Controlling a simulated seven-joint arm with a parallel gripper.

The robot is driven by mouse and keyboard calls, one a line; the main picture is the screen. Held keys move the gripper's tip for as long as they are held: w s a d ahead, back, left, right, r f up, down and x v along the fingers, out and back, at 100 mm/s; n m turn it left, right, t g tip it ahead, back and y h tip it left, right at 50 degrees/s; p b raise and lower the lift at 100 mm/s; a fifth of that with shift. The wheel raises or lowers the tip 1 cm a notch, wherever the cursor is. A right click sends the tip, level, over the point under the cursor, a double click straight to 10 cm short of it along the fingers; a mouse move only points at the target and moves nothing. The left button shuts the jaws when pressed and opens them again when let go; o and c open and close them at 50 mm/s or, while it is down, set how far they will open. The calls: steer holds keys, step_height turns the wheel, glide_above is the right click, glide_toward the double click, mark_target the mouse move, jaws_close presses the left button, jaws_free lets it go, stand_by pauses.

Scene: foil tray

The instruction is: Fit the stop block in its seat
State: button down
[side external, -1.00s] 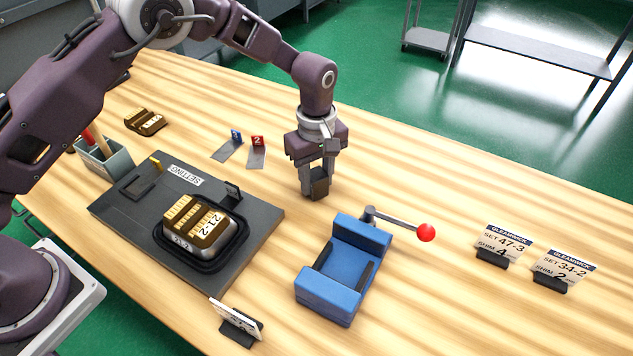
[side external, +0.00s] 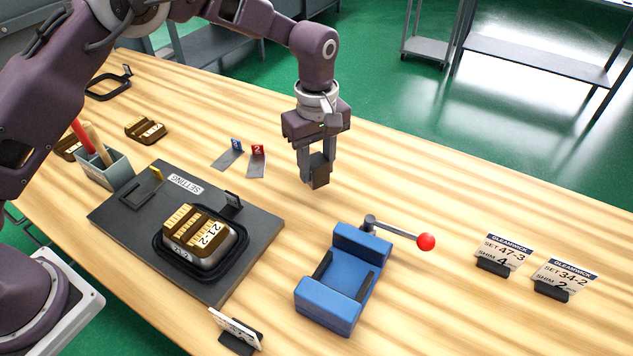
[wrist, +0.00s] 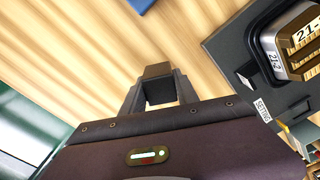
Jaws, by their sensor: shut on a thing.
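My gripper (side external: 318,170) is shut on a small dark brown block, the stop block (side external: 320,173), and holds it in the air above the bare wood behind the blue fixture. In the wrist view the block (wrist: 157,71) sits between the two fingertips. The dark grey setting plate (side external: 118,222) lies to the left, with a "SETTING" label, a yellow post (side external: 157,174) and a small rectangular outline beside the post. I cannot tell for sure which recess is the seat. A brown and gold piece marked 21-2 (side external: 199,232) sits in a black-rimmed holder on the plate.
The blue fixture (side external: 330,305) with a red-knobbed lever (side external: 426,242) stands in front of my gripper. Cards (side external: 502,252) stand at right, shim tags (side external: 257,160) lie at the back, and a tool bin (side external: 106,172) is at left. Wood right of my gripper is clear.

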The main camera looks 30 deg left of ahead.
mark_target(316, 159)
steer(key=shift+r, duration=5.35)
steer(key=s+a+f+n, duration=0.1)
steer(key=s+a, duration=0.2)
steer(key=a, duration=0.6)
steer(key=s+a+f+n, duration=0.1)
steer(key=s+a+n, duration=0.15)
steer(key=a, duration=0.75)
steer(key=s+a+f+n, duration=0.15)
steer(key=s+a, duration=0.25)
steer(key=a, duration=0.5)
steer(key=s+a+f+n, duration=0.1)
steer(key=s+a, duration=0.2)
steer(key=s, duration=0.2)
steer(key=s+a+f, duration=0.1)
steer(key=s+a, duration=0.2)
steer(key=s, duration=0.2)
steer(key=shift+d+f, duration=0.15)
steer(key=shift+f, duration=1.8)
steer(key=shift+d+f, duration=0.15)
steer(key=shift+f, duration=1.8)
steer(key=shift+f, duration=0.5)
steer(key=c, duration=1.2)
jaws_free()
